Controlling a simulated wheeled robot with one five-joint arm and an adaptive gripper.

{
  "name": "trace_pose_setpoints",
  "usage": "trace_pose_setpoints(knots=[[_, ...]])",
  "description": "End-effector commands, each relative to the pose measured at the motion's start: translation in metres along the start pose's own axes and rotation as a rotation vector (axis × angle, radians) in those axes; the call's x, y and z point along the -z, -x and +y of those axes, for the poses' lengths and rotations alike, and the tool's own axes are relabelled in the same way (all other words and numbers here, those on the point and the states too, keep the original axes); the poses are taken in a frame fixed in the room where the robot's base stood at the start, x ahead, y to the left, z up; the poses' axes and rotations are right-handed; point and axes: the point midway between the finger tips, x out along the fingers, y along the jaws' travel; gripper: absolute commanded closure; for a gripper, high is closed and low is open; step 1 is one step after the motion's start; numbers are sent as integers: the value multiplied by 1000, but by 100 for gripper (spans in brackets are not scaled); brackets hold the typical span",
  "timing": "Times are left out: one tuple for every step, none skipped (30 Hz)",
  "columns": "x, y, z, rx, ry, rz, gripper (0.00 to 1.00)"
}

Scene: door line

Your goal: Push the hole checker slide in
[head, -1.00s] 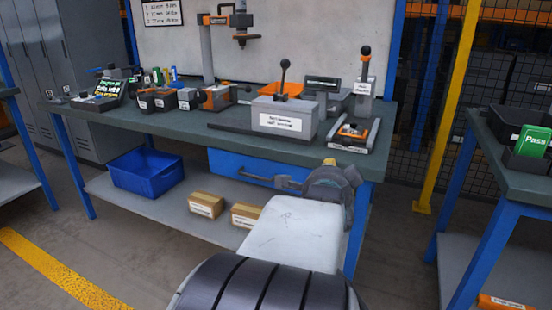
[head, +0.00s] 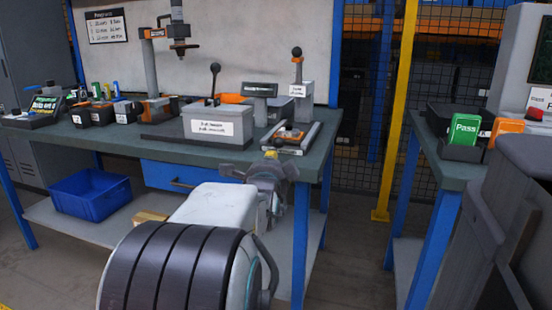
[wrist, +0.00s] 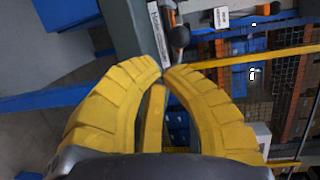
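The low fixture with two pale rails and an orange-and-dark part between them (head: 290,137), which looks like the hole checker, sits at the bench's front right corner. How far its slide is in cannot be told. My gripper (head: 270,156) is in front of that corner, close to the fixture's front in the picture; contact cannot be made out. In the wrist view, its yellow fingers (wrist: 162,70) curve together with tips meeting and nothing visible held. A black ball knob (wrist: 180,37) and a white label strip (wrist: 155,22) show just beyond the tips.
A yellow post (head: 400,120) rises beyond the gap between benches. The right bench (head: 425,165) holds a green Pass card (head: 464,129). Open floor lies between the benches.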

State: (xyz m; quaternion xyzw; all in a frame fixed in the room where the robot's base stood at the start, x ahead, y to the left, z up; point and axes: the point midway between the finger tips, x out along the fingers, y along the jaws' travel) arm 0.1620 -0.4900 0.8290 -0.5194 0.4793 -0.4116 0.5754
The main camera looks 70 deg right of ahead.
Motion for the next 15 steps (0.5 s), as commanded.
trace_pose_setpoints(knots=[[0,-11,3,-2,0,0,100],[0,-17,3,-1,0,0,100],[0,-24,3,-2,0,0,100],[0,-29,2,-1,1,0,100],[0,-34,2,-1,1,0,100],[0,-39,2,0,1,0,100],[0,-42,-1,1,1,0,100],[0,-45,-2,0,1,0,100],[0,-49,-4,1,1,0,100],[0,-52,-5,1,1,0,100],[0,-55,-5,1,1,0,100],[0,-58,-6,0,1,0,100],[0,-60,-8,0,1,0,100],[0,-62,-8,0,1,0,100],[0,-64,-9,0,1,0,100]])
